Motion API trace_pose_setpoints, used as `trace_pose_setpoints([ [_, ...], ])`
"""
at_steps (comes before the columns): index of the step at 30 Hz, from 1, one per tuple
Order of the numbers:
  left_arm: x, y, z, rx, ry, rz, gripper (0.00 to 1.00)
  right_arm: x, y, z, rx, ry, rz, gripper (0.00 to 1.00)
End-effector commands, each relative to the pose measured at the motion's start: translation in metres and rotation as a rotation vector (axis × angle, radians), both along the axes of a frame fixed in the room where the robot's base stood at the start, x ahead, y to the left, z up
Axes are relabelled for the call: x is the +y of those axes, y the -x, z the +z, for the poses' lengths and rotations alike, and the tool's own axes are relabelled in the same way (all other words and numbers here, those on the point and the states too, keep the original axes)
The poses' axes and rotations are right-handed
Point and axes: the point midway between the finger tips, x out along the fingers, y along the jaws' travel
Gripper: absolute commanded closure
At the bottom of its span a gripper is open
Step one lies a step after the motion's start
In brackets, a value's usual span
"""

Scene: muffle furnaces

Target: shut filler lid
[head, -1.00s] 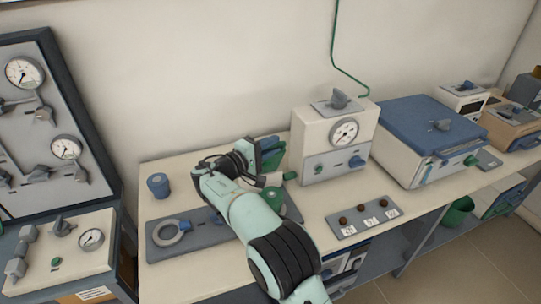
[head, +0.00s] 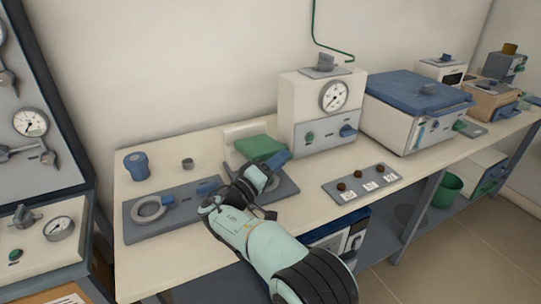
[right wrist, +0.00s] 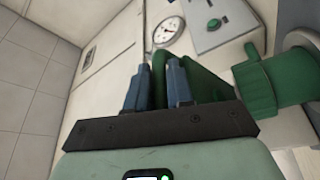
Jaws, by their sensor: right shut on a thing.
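A green flap (head: 257,146), which I take to be the filler lid, stands tilted in front of a low cream block (head: 240,131) on the bench. My right gripper (head: 278,161) is at its right front edge. In the right wrist view the two blue fingers of my right gripper (right wrist: 156,88) have a dark green part (right wrist: 203,82) between and behind them; the exact grip is partly hidden. A green round fitting (right wrist: 262,83) shows right of the fingers. My left gripper is out of view.
A grey plate with a ring (head: 150,209) lies left of my right arm, with a blue jar (head: 137,166) and a small grey cap (head: 187,163) behind. A cream gauge box (head: 318,115) stands close right, and a button panel (head: 360,186) lies in front of it.

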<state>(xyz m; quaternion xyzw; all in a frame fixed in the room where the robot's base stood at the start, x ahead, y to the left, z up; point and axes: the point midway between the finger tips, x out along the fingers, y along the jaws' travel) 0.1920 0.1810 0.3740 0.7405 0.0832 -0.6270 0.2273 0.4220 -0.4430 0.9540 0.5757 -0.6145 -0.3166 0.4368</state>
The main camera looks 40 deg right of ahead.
Motion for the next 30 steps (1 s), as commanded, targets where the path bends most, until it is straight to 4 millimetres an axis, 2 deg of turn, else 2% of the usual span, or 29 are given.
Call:
trace_pose_setpoints([
  [4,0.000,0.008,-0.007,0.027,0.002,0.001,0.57,0.002,0.001,-0.020,0.007,0.000,0.003,1.00],
  [12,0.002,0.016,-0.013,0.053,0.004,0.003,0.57,0.002,0.002,-0.041,0.005,-0.001,0.004,1.00],
  [30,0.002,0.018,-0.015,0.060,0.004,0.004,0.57,0.002,0.002,-0.048,0.007,-0.003,0.005,1.00],
])
